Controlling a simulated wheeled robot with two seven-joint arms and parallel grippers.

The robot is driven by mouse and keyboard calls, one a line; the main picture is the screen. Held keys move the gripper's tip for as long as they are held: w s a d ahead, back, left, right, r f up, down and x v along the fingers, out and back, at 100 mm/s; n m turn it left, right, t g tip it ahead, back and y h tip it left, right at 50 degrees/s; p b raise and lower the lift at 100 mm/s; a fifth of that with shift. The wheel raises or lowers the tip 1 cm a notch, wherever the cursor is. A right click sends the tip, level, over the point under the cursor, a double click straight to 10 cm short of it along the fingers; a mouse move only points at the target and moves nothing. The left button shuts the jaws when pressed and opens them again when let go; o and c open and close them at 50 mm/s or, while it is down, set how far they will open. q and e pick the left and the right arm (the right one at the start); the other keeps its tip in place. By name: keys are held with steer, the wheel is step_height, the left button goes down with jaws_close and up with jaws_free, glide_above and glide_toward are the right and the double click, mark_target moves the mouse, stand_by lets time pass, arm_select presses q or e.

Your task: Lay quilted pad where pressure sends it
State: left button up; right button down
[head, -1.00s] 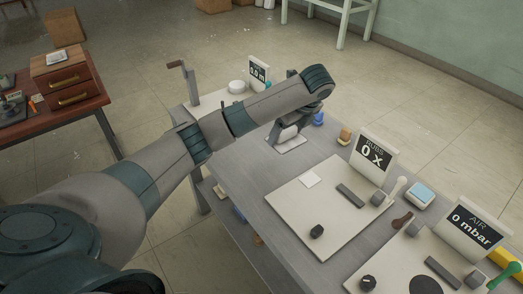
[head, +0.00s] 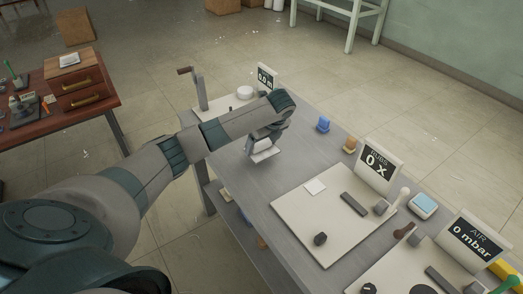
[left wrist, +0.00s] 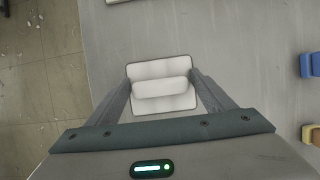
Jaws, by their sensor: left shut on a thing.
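The quilted pad (head: 264,152) is white with a thin dark border. In the left wrist view (left wrist: 160,72) it lies across the gap between the fingers, with a thick white ridge in its middle. My left gripper (left wrist: 163,90) is shut on this ridge, over the bare grey table top; I cannot tell whether the pad touches the table. In the head view the left gripper (head: 264,143) partly covers the pad. Two displays read "RUBS 0 X" (head: 378,161) and "AIR 0 mbar" (head: 470,238). My right gripper is out of view.
A third station (head: 266,76) with a small display stands at the far end, partly behind my arm, beside a crank post (head: 200,90). A blue piece (head: 323,124), an orange piece (head: 350,145) and a light-blue block (head: 424,205) stand along the right edge. The table's middle is clear.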

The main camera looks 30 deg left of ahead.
mark_target(263, 150)
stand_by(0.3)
arm_select(q)
steer(key=shift+f, duration=0.25)
step_height(263, 150, down, 3)
steer(key=shift+r+p, duration=0.1)
steer(key=shift+p, duration=0.55)
steer(key=shift+f, duration=0.35)
steer(key=o, duration=1.1)
steer(key=shift+f, duration=0.1)
steer(key=shift+c, duration=0.2)
